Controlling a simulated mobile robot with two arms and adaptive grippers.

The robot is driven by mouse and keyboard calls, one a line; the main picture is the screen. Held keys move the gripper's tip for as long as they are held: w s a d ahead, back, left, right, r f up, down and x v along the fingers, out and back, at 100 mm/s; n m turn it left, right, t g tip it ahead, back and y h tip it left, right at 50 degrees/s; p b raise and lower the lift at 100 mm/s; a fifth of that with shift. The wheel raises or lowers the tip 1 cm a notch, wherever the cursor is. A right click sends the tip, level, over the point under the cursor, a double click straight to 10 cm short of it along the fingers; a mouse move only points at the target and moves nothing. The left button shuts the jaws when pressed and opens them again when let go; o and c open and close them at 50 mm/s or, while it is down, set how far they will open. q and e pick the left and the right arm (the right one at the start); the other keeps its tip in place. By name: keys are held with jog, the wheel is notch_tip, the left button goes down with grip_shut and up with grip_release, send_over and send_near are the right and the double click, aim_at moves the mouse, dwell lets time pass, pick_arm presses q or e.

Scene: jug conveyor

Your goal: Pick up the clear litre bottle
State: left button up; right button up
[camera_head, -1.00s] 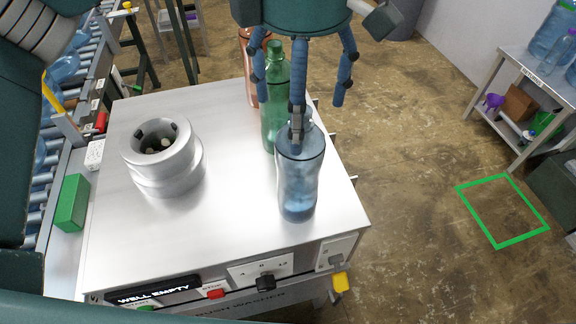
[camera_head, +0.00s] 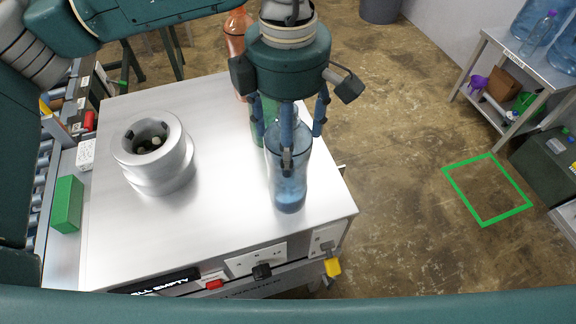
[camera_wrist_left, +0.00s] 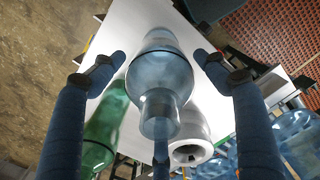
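The clear litre bottle (camera_head: 288,190), see-through and blue-tinted, stands upright on the steel worktop near its right front edge. In the left wrist view the bottle (camera_wrist_left: 160,70) points its neck towards the camera, between the fingers. My left gripper (camera_head: 288,145) hangs above it, pointing down, with its three blue fingers spread around the bottle's upper part. In the left wrist view the left gripper (camera_wrist_left: 160,58) is open, with gaps beside the bottle at the two side fingers. Contact of the third finger cannot be told. My right gripper is not in view.
A green bottle (camera_head: 267,110) stands close behind the clear one, partly hidden by the gripper, with an orange bottle (camera_head: 235,45) farther back. A grey metal well (camera_head: 155,155) and a green block (camera_head: 67,204) are left. The worktop between well and bottle is clear.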

pick_arm(q)
jog(key=c, duration=1.4)
jog(key=shift+c, duration=0.2)
jog(key=shift+r, duration=0.1)
